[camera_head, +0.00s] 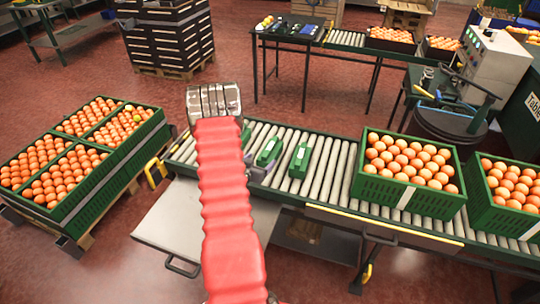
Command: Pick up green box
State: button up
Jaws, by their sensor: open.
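A green box (368,187) full of oranges stands on the roller conveyor (335,172), right of the middle. A second green box (478,214) of oranges stands to its right on the same conveyor, cut by the picture's edge. My gripper (214,99) is open, at the end of my red-sleeved arm, beyond the conveyor's left end in the picture. It appears empty and is apart from both boxes. Two small green items (300,160) (268,150) lie on the rollers, with part of another beside my arm. My arm hides some of the conveyor's left end.
A pallet with several green crates (103,158) of oranges stands at the left. A black crate stack (168,38) and a dark table (289,33) are behind. A black drum (447,121) stands behind the conveyor. Rollers between the small items and the nearer box are bare.

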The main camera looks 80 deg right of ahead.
aim_at(266, 155)
jog(key=x, duration=0.7)
jog(key=shift+d+f, duration=0.1)
jog(key=shift+d, duration=0.15)
jog(key=shift+d, duration=0.1)
jog(key=shift+x, duration=2.55)
jog(key=shift+s, duration=0.1)
jog(key=shift+c, duration=0.7)
jog(key=c, duration=1.2)
